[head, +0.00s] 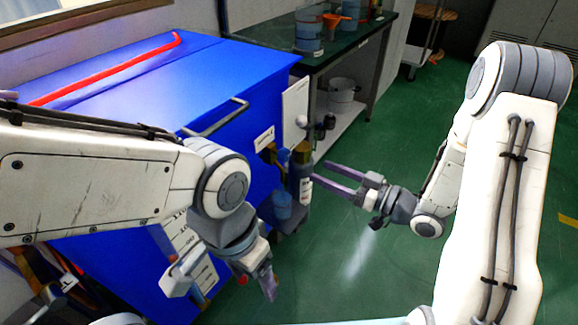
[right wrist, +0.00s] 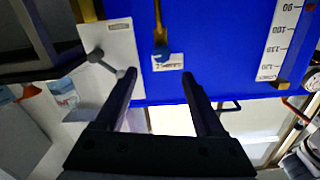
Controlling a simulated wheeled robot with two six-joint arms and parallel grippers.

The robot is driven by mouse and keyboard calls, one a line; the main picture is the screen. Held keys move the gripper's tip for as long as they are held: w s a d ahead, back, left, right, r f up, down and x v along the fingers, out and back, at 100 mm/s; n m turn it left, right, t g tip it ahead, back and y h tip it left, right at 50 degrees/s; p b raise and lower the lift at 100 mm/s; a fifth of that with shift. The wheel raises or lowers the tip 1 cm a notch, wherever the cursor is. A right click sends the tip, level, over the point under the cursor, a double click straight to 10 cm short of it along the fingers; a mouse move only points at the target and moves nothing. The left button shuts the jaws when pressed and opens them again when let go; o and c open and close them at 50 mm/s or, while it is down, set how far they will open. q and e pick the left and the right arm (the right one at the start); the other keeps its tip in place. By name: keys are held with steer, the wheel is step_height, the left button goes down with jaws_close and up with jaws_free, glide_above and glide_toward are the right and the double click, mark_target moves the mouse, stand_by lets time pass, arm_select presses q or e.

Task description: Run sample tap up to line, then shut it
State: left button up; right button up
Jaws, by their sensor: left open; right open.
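The blue generator cabinet (head: 225,75) fills the left and middle of the head view. A brass tap-like fitting (head: 268,153) is on its right face, below a small label. Below it is a small blue translucent vessel (head: 282,206); a line on it cannot be made out. My right gripper (head: 320,173) is open and empty, pointing left at a dark bottle-like part (head: 301,178) with a brass top. In the right wrist view a brass fitting (right wrist: 161,52) lies beyond my open fingers. My left gripper (head: 222,284) is open and empty before the cabinet front.
A white panel with a grey lever (right wrist: 108,45) and a numbered scale (right wrist: 284,40), upside down, show in the right wrist view. A dark bench (head: 345,48) with beakers and an orange funnel (head: 333,22) stands behind. Green floor on the right is clear.

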mark_target(288, 156)
steer(key=b+x, duration=0.1)
steer(key=x, duration=0.9)
steer(key=shift+a+r+b, duration=0.15)
steer(key=shift+a+b, duration=0.25)
